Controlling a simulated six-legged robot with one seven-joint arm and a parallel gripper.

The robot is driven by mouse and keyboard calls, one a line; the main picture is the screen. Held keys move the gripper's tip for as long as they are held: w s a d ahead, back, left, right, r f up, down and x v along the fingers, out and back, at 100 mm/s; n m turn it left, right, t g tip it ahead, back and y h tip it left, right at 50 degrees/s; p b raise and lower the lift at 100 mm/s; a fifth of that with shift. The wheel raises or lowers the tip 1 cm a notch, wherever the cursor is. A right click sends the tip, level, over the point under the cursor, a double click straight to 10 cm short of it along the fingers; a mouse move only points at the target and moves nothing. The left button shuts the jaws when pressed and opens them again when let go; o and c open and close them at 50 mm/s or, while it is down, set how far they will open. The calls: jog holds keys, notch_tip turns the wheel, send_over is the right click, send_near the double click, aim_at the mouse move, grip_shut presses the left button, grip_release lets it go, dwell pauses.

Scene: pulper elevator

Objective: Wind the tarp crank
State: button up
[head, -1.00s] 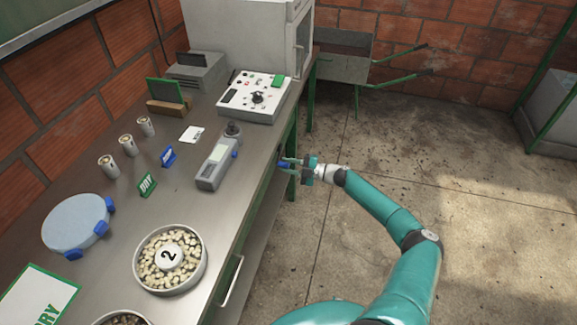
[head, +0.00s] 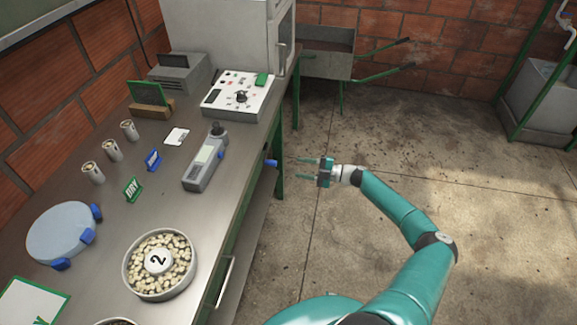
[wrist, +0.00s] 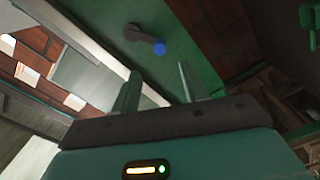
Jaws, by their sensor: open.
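A small crank with a blue knob (head: 272,163) sticks out from the front side of the steel bench, below its edge. In the wrist view its short grey arm and blue knob (wrist: 159,48) show against a green panel. My gripper (head: 298,168) is open and empty, to the right of the knob, with its fingers pointing at the bench. A clear gap lies between fingertips and knob. In the wrist view the knob is ahead of my gripper (wrist: 160,80), near the line between the fingers. The tarp itself cannot be made out.
The steel bench (head: 105,230) carries a bowl of pale beans (head: 160,264), a grey meter (head: 205,163), a white control box (head: 240,97) and several cups. A wheelbarrow (head: 325,60) stands at the back. A basin (head: 540,102) stands far right. The concrete floor between is open.

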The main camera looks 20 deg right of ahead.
jog(key=shift+v, duration=1.6)
